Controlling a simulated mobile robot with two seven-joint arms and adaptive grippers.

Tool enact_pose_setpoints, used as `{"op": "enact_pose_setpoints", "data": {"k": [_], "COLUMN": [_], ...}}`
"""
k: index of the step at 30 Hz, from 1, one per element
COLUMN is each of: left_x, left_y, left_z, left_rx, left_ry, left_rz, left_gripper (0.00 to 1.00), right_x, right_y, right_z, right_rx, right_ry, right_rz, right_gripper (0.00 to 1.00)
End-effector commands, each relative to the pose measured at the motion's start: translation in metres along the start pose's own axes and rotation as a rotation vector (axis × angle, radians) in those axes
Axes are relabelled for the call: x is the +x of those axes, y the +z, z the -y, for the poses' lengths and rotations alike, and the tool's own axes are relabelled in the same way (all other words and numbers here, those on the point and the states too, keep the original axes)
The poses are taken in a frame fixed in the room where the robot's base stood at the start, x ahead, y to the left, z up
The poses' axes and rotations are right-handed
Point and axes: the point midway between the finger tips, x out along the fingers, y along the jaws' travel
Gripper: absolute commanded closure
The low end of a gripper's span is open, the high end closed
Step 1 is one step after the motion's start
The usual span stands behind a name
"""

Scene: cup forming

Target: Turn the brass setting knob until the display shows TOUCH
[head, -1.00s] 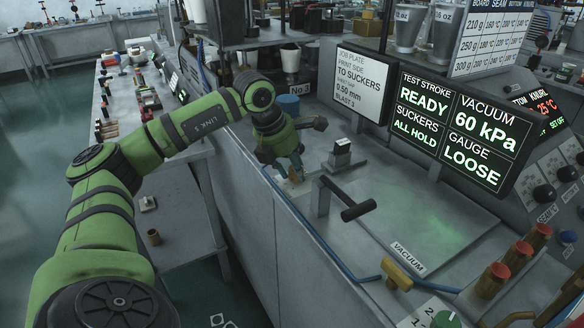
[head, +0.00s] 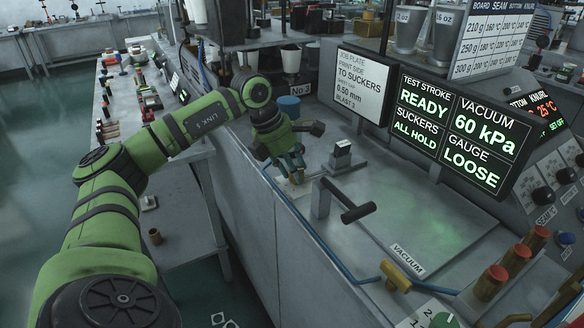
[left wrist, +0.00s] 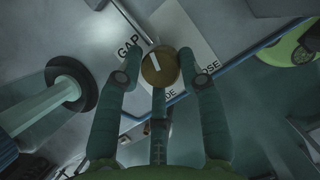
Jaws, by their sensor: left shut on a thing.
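The brass setting knob (left wrist: 158,70) shows in the left wrist view as a round disc with a white pointer line, beside a plate printed GAP. The fingers of my left gripper (left wrist: 160,80) are shut around it. In the head view my left gripper (head: 292,172) reaches down to the machine's front edge and hides the knob. The display (head: 455,130) reads TEST STROKE READY, SUCKERS ALL HOLD, VACUUM 60 kPa and GAUGE LOOSE. My right gripper is not in view.
A black-handled lever (head: 345,205) stands right of the left gripper, with a small metal block (head: 341,155) behind it. A blue hose (head: 315,236) runs along the front edge. A job plate (head: 360,82) stands behind. The worktop's middle is mostly clear.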

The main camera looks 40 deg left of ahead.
Motion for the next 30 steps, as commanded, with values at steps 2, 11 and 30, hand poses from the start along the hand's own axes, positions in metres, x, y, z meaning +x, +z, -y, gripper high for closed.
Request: {"op": "enact_pose_setpoints", "data": {"k": [2,11,30], "left_x": [-0.001,0.0,-0.099], "left_y": [0.005,0.002,0.005], "left_z": [0.003,0.001,0.002], "left_rx": [0.005,0.001,0.003], "left_ry": [-0.006,-0.003,-0.001], "left_rz": [0.015,0.006,0.011], "left_gripper": [0.5,0.42,0.42], "right_x": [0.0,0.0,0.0], "right_y": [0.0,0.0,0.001], "right_z": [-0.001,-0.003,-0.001], "right_rx": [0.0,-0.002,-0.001], "right_ry": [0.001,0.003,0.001], "right_rz": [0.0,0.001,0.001], "right_gripper": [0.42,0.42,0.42]}}
